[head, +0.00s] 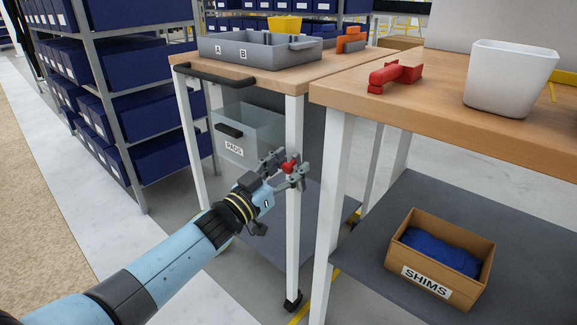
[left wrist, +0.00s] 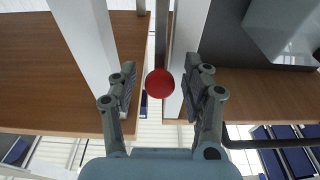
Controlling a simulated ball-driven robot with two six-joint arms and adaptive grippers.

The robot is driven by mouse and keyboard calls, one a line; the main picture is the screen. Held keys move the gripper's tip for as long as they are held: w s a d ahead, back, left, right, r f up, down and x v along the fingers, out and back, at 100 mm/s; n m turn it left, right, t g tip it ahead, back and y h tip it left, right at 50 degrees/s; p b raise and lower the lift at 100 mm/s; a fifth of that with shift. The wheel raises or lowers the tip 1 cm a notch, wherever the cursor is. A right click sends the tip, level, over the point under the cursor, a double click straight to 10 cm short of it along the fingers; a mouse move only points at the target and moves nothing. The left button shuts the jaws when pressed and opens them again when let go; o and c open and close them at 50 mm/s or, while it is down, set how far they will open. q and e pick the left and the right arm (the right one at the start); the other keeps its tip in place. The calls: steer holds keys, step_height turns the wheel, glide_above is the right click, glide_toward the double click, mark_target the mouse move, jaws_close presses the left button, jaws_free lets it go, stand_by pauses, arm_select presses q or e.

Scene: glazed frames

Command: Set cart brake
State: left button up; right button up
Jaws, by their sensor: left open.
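The cart (head: 246,78) has a wooden top, white legs and a black handle (head: 213,75). A red ball knob (head: 289,166) shows beside its near leg; I take it for the brake's knob. In the left wrist view the red knob (left wrist: 160,83) sits at the end of a thin grey rod (left wrist: 162,35). My left gripper (head: 285,173) is open, with its fingers on either side of the knob. In the left wrist view a gap shows between the knob and each finger of the left gripper (left wrist: 160,90). My right gripper is not in view.
A workbench (head: 450,105) stands close on the right, with a red tool (head: 393,77) and white bin (head: 510,78) on top. A SHIMS box (head: 440,262) is on its lower shelf. The cart carries a grey tray (head: 258,53) and a clear PADS drawer (head: 262,135). Shelving with blue bins (head: 150,110) stands left.

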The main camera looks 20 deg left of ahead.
arm_select(q)
steer(key=shift+s, duration=0.1)
steer(key=v, duration=1.1)
steer(key=shift+s+a, duration=0.2)
steer(key=shift+s, duration=0.15)
steer(key=shift+f, duration=0.15)
